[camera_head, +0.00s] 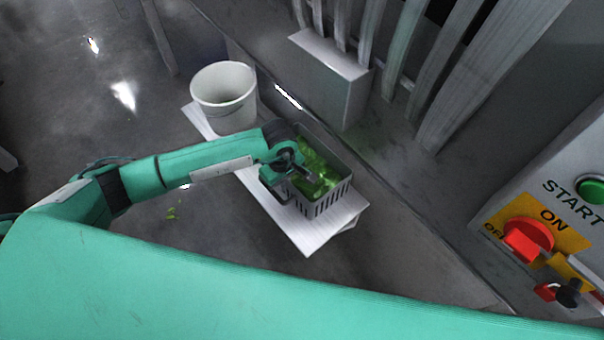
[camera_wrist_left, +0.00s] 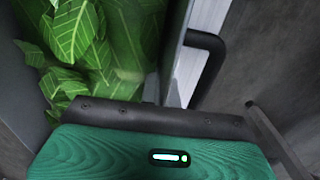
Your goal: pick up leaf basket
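The leaf basket (camera_head: 328,203), a grey slatted bin holding green leaves (camera_head: 316,170), stands on a white board. My left gripper (camera_head: 296,187) is at its near-left side, with one dark finger over the leaves and the other outside the wall. In the left wrist view the basket's wall (camera_wrist_left: 176,45) runs between the spread fingers, with leaves (camera_wrist_left: 75,35) on the left and a black handle (camera_wrist_left: 212,58) on the outer side. The fingers look open; contact with the handle cannot be told. My right gripper is not in view.
A white bucket (camera_head: 224,98) stands on the white board (camera_head: 306,232) behind the arm. A grey box-shaped block (camera_head: 335,75) and slanted slats are behind the basket. A control panel (camera_head: 545,215) with a red switch is at right. Leaf scraps (camera_head: 172,214) lie on the floor.

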